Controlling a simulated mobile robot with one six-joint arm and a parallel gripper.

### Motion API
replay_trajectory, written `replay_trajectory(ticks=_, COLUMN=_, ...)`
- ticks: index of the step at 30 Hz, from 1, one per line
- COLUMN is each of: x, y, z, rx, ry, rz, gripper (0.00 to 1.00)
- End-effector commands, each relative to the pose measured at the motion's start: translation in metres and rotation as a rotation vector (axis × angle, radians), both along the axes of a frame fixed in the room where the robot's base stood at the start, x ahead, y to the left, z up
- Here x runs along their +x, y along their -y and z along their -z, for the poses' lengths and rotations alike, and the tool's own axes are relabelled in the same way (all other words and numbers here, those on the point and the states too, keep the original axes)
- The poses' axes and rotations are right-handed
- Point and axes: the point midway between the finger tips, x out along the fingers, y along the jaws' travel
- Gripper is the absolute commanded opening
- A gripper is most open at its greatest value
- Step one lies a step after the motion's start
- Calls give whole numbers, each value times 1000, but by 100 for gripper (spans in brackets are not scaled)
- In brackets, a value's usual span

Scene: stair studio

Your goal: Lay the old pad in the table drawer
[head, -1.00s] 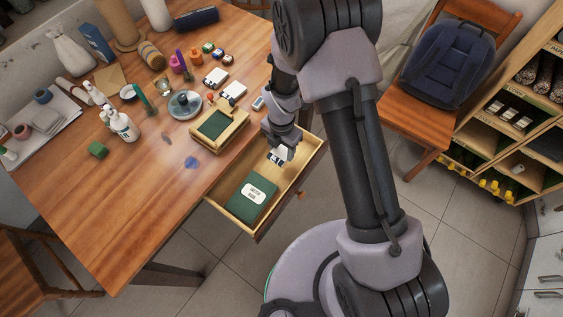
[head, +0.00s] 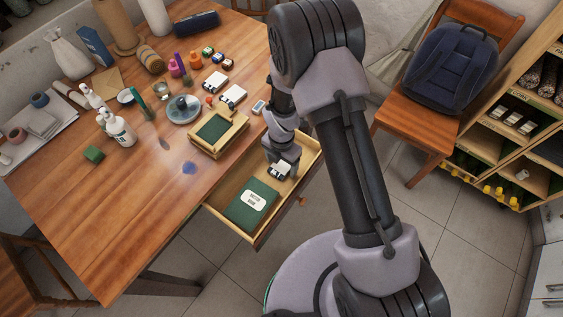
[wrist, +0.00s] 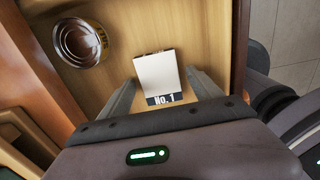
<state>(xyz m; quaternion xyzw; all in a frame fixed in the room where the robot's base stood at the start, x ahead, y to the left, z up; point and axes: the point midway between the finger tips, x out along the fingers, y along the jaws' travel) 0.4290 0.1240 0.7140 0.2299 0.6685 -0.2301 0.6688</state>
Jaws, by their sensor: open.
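A small white pad (wrist: 158,75) with a dark "No. 1" band lies in the open table drawer (head: 228,216). It looks flat on the drawer's wooden floor. In the head view the pad (head: 279,171) shows beside the fingers, at the drawer's far right part. My gripper (wrist: 163,82) is open, with one finger on each side of the pad and small gaps between. My gripper (head: 283,162) reaches down into the drawer from above. Part of the pad's near end is close to the gripper body.
A round tin (wrist: 80,42) sits in the drawer beside the pad. A wooden tray (head: 217,134) with a green inset stands on the table next to the drawer.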

Motion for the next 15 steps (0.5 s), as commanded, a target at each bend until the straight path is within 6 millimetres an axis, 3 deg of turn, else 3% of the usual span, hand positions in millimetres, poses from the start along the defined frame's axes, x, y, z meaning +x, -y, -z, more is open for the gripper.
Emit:
replay_trajectory(ticks=4, x=0, y=0, z=-16, rx=0, ry=1, rz=0, gripper=74)
replay_trajectory(ticks=12, x=1, y=0, z=-94, rx=0, ry=3, rz=-1, gripper=74)
replay_trajectory(ticks=15, x=1, y=0, z=-112, rx=1, ry=2, rz=1, gripper=74)
